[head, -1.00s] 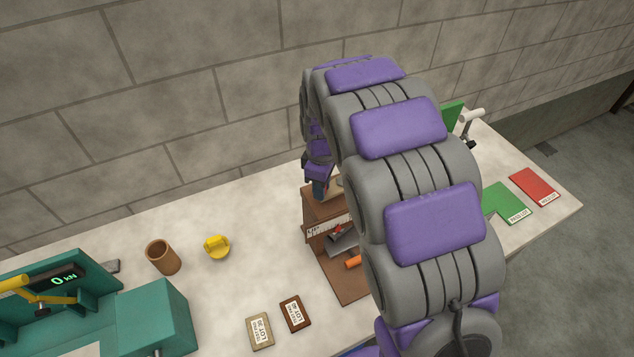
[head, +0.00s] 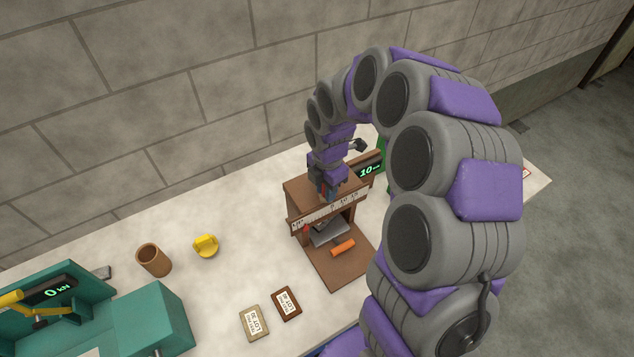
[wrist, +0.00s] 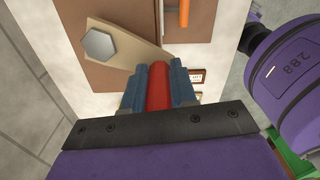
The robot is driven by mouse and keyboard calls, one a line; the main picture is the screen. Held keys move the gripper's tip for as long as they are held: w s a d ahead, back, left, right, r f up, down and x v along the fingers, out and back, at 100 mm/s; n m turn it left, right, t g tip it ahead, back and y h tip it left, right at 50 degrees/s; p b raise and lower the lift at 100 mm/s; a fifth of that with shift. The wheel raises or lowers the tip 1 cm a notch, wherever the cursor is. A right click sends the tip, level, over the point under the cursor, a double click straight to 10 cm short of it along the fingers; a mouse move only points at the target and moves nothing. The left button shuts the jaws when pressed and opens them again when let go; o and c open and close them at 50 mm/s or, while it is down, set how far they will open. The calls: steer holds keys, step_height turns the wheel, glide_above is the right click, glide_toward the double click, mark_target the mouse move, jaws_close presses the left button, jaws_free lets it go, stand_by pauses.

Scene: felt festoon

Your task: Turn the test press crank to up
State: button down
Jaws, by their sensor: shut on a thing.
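A brown press-like box (head: 305,189) with a pale scale strip along its front top edge stands on the worktop. A crank with a beige arm (wrist: 132,46), a hex bolt (wrist: 98,43) and a red handle (wrist: 158,88) shows close up in the wrist view. The arm runs from the bolt toward the handle at a slant. My gripper (head: 327,192) is at the top of the brown box. In the wrist view its blue fingers (wrist: 160,72) are shut on the red handle, one on each side. The crank is mostly hidden by my gripper in the head view.
A teal machine (head: 150,318) with a 0 kN display and yellow lever stands at left. A brown cup (head: 154,260), yellow object (head: 205,246) and two lot cards (head: 254,323) lie between. A display reading 10 (head: 369,170) stands behind right. An orange handle (head: 343,247) sits at the box's front.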

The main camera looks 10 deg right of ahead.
steer(key=n, duration=0.1)
steer(key=d+p, duration=0.1)
steer(key=n+p, duration=0.1)
steer(key=shift+w+d+r+n, duration=0.25)
steer(key=shift+d+r+n, duration=0.05)
steer(key=shift+d, duration=0.1)
steer(key=shift+w+d+n+p, duration=0.25)
steer(key=shift+d+n+p, duration=0.4)
steer(key=shift+n+p, duration=0.35)
steer(key=shift+f, duration=0.1)
steer(key=shift+w+n, duration=0.1)
steer(key=shift+n, duration=0.2)
steer(key=c, duration=0.9)
jaws_free()
steer(key=shift+f, duration=0.15)
step_height(320, 180, up, 17)
